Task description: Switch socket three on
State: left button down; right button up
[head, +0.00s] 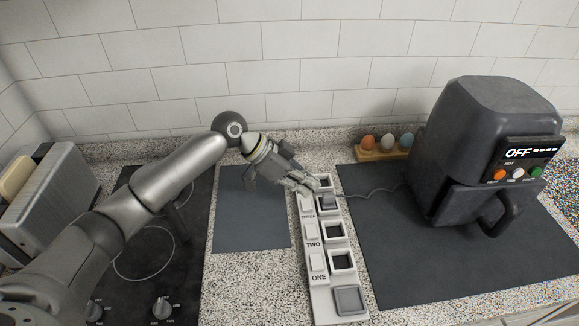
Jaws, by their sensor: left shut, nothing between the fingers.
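A long white power strip (321,291) lies on the counter in the middle, with switches on its left side and square sockets on its right. The labels ONE, TWO and THREE can be read. Socket three (327,203) holds a grey plug with a cable running right. Its switch (306,204) is left of it, above the label THREE; its position is too small to tell. My left gripper (314,186) is shut and empty, its fingertips over the far end of the strip, close to socket three. Whether it touches anything cannot be told. My right gripper is out of view.
A black air fryer (492,130) on a dark mat (400,265) at the right displays OFF. An egg holder (382,154) stands at the back. A toaster (50,196) and a black hob (150,285) are at the left. A grey board (250,225) lies left of the strip.

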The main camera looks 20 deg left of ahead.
aim_at(305, 206)
pick_arm(q)
jog(key=f, duration=0.2)
jog(key=f+p, duration=0.1)
jog(key=shift+s+f, duration=0.25)
jog(key=shift+f, duration=0.15)
jog(key=shift+d+f, duration=0.1)
jog(key=shift+f, duration=0.05)
jog(key=shift+s+d+f+b, duration=0.1)
jog(key=shift+s+f+b, duration=0.1)
jog(key=shift+f+b, duration=0.25)
jog(key=shift+r, duration=0.1)
